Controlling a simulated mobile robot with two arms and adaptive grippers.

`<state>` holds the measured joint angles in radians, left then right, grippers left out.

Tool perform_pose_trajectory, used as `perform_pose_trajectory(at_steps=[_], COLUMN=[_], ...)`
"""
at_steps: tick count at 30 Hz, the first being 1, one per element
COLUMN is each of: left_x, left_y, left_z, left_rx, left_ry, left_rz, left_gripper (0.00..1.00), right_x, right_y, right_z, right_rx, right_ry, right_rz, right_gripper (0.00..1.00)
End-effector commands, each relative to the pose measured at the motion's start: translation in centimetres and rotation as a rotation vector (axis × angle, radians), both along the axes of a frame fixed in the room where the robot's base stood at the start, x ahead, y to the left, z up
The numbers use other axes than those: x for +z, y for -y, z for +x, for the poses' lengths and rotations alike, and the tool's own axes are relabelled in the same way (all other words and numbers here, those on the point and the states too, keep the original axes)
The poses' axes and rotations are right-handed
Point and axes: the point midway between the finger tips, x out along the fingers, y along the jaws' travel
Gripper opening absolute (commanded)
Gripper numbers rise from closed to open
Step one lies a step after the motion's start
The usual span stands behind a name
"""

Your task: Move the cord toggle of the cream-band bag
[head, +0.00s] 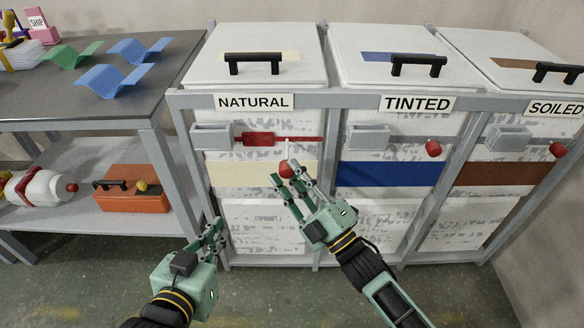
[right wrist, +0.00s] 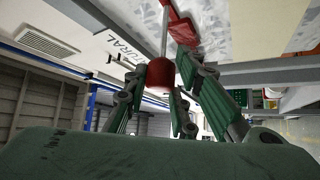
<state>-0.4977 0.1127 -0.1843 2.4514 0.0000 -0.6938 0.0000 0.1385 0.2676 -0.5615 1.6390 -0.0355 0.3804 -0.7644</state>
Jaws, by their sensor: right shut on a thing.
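The cream-band bag (head: 240,174) stands in the left bay, under the sign NATURAL. On its front is a red clip-like piece (head: 259,139) on a red strip, beside a grey box. A pale cord or rod hangs from there to a red knob (head: 285,169), which appears to be the toggle. My right gripper (head: 291,181) is shut on the red knob. The right wrist view shows the knob (right wrist: 160,76) between the fingers, with the rod rising from it to the red piece (right wrist: 183,26). My left gripper (head: 214,234) is open and empty, low in front of the bay's left post.
Bags with a blue band (head: 388,174) and a brown band (head: 497,174) stand to the right, with similar red knobs. A grey frame (head: 340,98) surrounds the bays. A table (head: 150,85) with coloured sheets is at left, an orange box (head: 130,200) below it.

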Motion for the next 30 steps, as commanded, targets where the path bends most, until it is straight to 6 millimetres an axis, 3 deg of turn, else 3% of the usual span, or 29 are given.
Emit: perform_pose_trajectory(at_steps=[10, 11, 15, 25, 30], left_x=[-0.2, -0.2, -0.2, -0.3, -0.3], left_y=[-0.1, -0.1, -0.1, 0.0, 0.0], left_z=[-0.1, -0.1, -0.1, -0.1, -0.1], left_rx=[0.001, 0.001, 0.001, 0.0, 0.0], left_ry=[-0.013, -0.013, -0.012, -0.013, -0.012], left_rz=[0.003, 0.003, 0.003, 0.003, 0.003], left_gripper=[0.0, 0.0, 0.0, 0.0, 0.0], right_x=[0.6, 0.6, 0.5, 0.1, -1.0], right_y=[0.2, 0.2, 0.1, 0.2, 1.6], right_z=[-0.2, -0.2, -0.2, -0.4, -2.0], right_rx=[0.001, 0.001, 0.002, 0.001, 0.0], right_ry=[0.011, 0.011, 0.01, 0.004, -0.001], right_rz=[0.01, 0.01, 0.008, 0.004, 0.002], right_gripper=[0.0, 0.27, 0.38, 0.38, 0.38])
